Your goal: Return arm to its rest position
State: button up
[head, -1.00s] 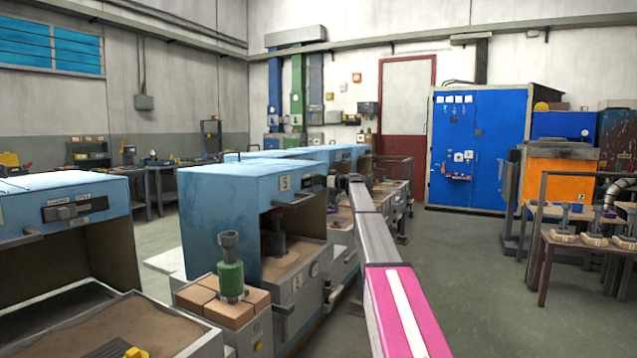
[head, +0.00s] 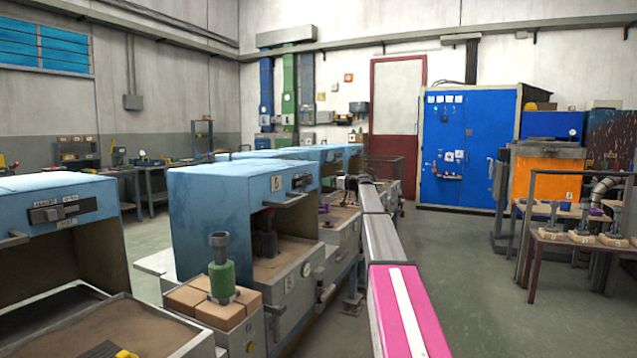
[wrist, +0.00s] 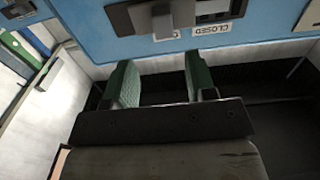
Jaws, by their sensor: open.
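My arm (head: 384,245), grey with a pink section, stretches forward from the bottom right of the head view along the row of blue-hooded units. My gripper is far off and small at its end in the head view, so its fingers cannot be made out there. In the wrist view my gripper (wrist: 161,78) shows two green finger pads set apart with nothing between them. Beyond the fingertips, a blue panel (wrist: 270,22) with a grey latch (wrist: 175,14) and a "CLOSED" label fills the top. I cannot tell whether the fingers touch it.
A blue-hooded unit (head: 215,205) stands close left of the arm. A green post-like piece (head: 221,275) stands on tan blocks before it. A nearer blue unit (head: 60,190) is at far left.

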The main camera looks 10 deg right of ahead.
jog(key=shift+v, duration=1.05)
jog(key=s+a+f+m+g+h, duration=0.2)
jog(key=s+a+f, duration=0.2)
jog(key=s+f, duration=0.55)
jog(key=s+a+f+m+g+h, duration=0.2)
jog(key=s+a+f, duration=0.3)
jog(key=f, duration=0.7)
jog(key=s+a+f+m+g+h, duration=0.2)
jog(key=s+a+f, duration=0.1)
jog(key=s+f, duration=0.65)
jog(key=s+f+m+g+h, duration=0.1)
jog(key=s+f+h, duration=0.2)
jog(key=s+f, duration=0.3)
jog(key=s+f+m+g+h, duration=0.2)
jog(key=s+f, duration=0.5)
jog(key=s, duration=0.9)
jog(key=s+f+m+g+h, duration=0.1)
jog(key=s+f+h, duration=0.2)
jog(key=s+f, duration=0.4)
jog(key=s+a, duration=0.1)
jog(key=s, duration=0.3)
jog(key=shift+f+m+g+h, duration=0.25)
jog(key=shift+m+g+h, duration=0.05)
jog(key=shift+m, duration=0.1)
jog(key=shift+s, duration=0.1)
